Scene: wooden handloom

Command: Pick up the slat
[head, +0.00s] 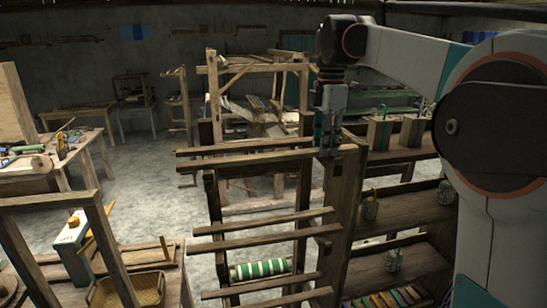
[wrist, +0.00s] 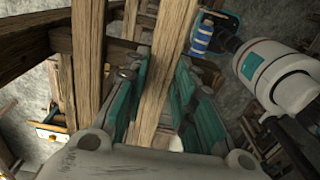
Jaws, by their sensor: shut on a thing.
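A long wooden slat (head: 250,159) lies nearly level across the top of the dark wooden rack in the head view. My gripper (head: 327,150) points down at its right end. In the wrist view, my teal-padded gripper (wrist: 158,72) has one finger on each side of a wooden slat (wrist: 160,90) and is shut on it. The fingertips are partly hidden in the head view. I cannot tell for certain whether the slat has left its support.
Another wooden bar (head: 235,146) runs close behind the slat. More crossbars (head: 262,226) sit lower on the rack, with a green-striped roll (head: 259,269) among them. Shelves (head: 405,208) with pots stand at right. A wooden loom frame (head: 212,90) stands behind. Open floor shows at left.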

